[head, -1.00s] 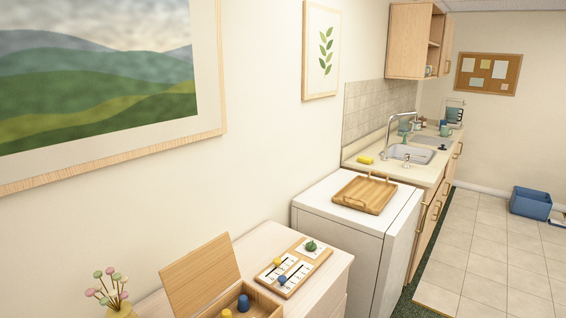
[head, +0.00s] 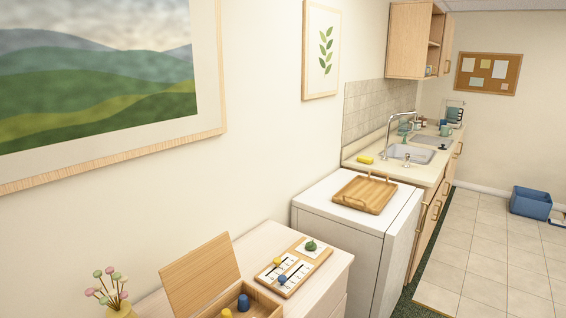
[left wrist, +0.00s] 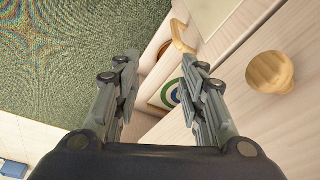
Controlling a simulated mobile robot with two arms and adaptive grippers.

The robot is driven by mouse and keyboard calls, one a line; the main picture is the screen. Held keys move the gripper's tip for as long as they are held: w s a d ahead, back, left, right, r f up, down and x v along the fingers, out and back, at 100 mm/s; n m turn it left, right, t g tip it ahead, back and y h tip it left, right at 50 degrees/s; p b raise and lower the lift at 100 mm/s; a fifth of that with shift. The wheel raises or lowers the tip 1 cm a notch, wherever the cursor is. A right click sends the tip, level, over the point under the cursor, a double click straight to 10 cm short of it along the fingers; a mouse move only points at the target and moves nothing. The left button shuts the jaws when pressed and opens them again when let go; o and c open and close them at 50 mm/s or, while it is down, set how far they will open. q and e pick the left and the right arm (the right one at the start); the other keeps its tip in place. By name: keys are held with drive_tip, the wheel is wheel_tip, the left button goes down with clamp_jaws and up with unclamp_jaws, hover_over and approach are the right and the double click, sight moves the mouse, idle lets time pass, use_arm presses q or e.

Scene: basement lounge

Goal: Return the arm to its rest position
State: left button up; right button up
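My left gripper (left wrist: 162,68) shows in the left wrist view with its two fingers apart and nothing between the fingertips. It hangs in front of a pale wooden dresser front with a round wooden knob (left wrist: 270,73) to its right. Beyond the fingers is a disc with green, white and blue rings (left wrist: 172,94), partly hidden by the right finger. Neither arm nor gripper shows in the head view, and my right gripper is in no frame.
In the head view, the dresser top (head: 262,236) holds an open wooden box (head: 199,273), a slider board (head: 309,262) and a flower vase (head: 118,309). A white appliance (head: 338,218) with a wooden tray (head: 346,201) stands beside it. Green carpet (left wrist: 75,50) lies left of the gripper.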

use_arm(q)
drive_tip(key=s+a+f+g, duration=0.1)
drive_tip(key=s+f, duration=0.3)
drive_tip(key=f, duration=0.4)
drive_tip(key=s+f, duration=0.4)
drive_tip(key=f, duration=0.5)
drive_tip(key=s+a+f, duration=0.2)
drive_tip(key=s+f, duration=0.5)
drive_tip(key=s, duration=0.4)
drive_tip(key=shift+s+a+f+g, duration=0.2)
drive_tip(key=shift+s+f+g, duration=0.05)
drive_tip(key=shift+f+g, duration=0.15)
